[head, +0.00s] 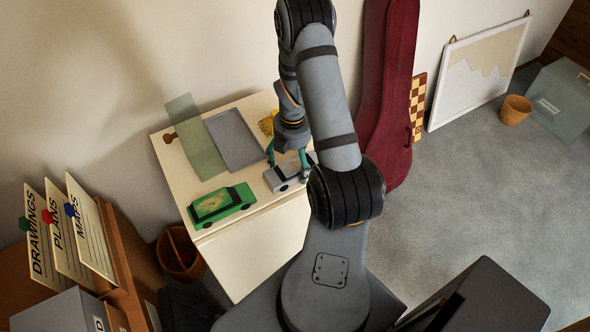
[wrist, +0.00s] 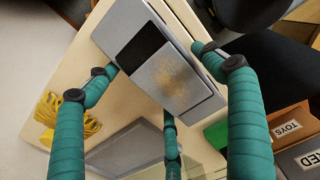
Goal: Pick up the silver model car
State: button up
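The silver model car (head: 287,174) is at the right front part of the cream cabinet top. It fills the upper middle of the wrist view (wrist: 170,72), with a dark window and a brownish speckled patch on its roof. My gripper (head: 288,163) is down at the car. In the wrist view, its teal fingers (wrist: 156,60) stand on both sides of the car, and a third finger is by its lower end. The fingertips are at or very near the car's edges. I cannot tell whether they press on it. The car's underside is hidden.
A green model car (head: 221,205) stands to the left on the cabinet top (head: 180,170). Behind are a grey tray (head: 233,139), a translucent green sheet (head: 195,137) and a yellow coil (wrist: 75,123). A dark red case (head: 388,90) leans on the wall to the right.

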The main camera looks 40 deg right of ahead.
jog(key=c, duration=1)
jog(key=shift+r, duration=0.1)
